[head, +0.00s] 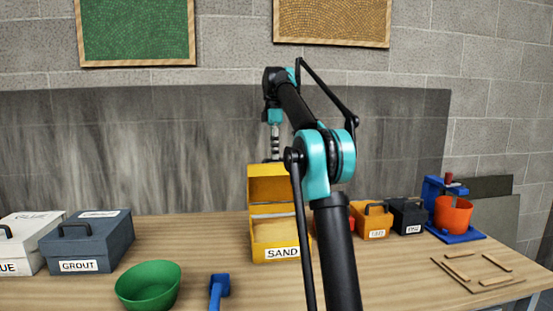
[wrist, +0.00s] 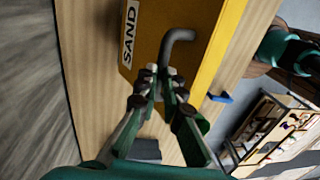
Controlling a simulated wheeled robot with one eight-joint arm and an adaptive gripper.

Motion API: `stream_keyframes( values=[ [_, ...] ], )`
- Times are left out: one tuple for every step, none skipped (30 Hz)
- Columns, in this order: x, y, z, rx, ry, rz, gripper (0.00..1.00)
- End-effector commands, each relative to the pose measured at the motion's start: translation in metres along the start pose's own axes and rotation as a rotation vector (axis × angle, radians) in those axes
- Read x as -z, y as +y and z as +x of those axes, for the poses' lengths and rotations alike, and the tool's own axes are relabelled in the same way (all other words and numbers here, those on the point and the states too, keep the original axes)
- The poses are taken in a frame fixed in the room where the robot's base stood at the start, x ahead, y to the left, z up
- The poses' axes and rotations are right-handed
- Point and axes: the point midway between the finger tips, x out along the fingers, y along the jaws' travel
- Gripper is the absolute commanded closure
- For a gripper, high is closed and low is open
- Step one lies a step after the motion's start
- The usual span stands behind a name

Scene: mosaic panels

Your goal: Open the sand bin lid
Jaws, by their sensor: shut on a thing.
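The yellow sand bin (head: 258,244) stands on the table in the head view, with a SAND label on its front and pale sand (head: 275,232) showing inside. Its lid (head: 270,188) is open and stands about upright at the back of the bin. In the wrist view the lid's outer face (wrist: 205,22) carries a SAND label and a dark bent handle (wrist: 182,35). My gripper (wrist: 163,84) is shut on this handle. In the head view the fingers are mostly hidden behind the lid's top edge.
A grey GROUT box (head: 100,240) and a white GLUE box (head: 20,262) stand at left. A green bowl (head: 148,285) and a blue tool (head: 219,285) lie in front. An orange box (head: 372,220), a dark box (head: 407,215) and an orange bucket (head: 453,215) stand at right.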

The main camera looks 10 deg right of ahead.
Motion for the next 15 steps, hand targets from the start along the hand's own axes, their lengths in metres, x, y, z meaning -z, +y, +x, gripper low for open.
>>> stream_keyframes(
  values=[
    [-0.001, 0.019, 0.007, -0.021, -0.001, 0.002, 1.00],
    [-0.001, 0.021, 0.007, -0.021, -0.002, 0.002, 1.00],
    [-0.001, 0.024, 0.006, -0.021, -0.002, 0.002, 1.00],
    [-0.001, 0.026, 0.005, -0.021, -0.002, 0.002, 1.00],
    [-0.001, 0.028, 0.005, -0.021, -0.002, 0.002, 1.00],
    [-0.001, 0.029, 0.004, -0.021, -0.002, 0.002, 1.00],
    [-0.001, 0.031, 0.004, -0.021, -0.002, 0.002, 1.00],
    [-0.001, 0.032, 0.003, -0.021, -0.002, 0.002, 1.00],
    [-0.001, 0.034, 0.003, -0.021, -0.002, 0.002, 1.00],
    [-0.001, 0.034, 0.003, -0.021, -0.002, 0.002, 1.00],
    [-0.001, 0.035, 0.002, -0.021, -0.002, 0.002, 1.00],
    [-0.001, 0.036, 0.002, -0.021, -0.002, 0.002, 1.00],
    [-0.001, 0.036, 0.002, -0.021, -0.002, 0.002, 1.00],
    [-0.001, 0.037, 0.002, -0.021, -0.002, 0.002, 1.00],
    [-0.001, 0.037, 0.002, -0.021, -0.002, 0.002, 1.00]
  ],
)
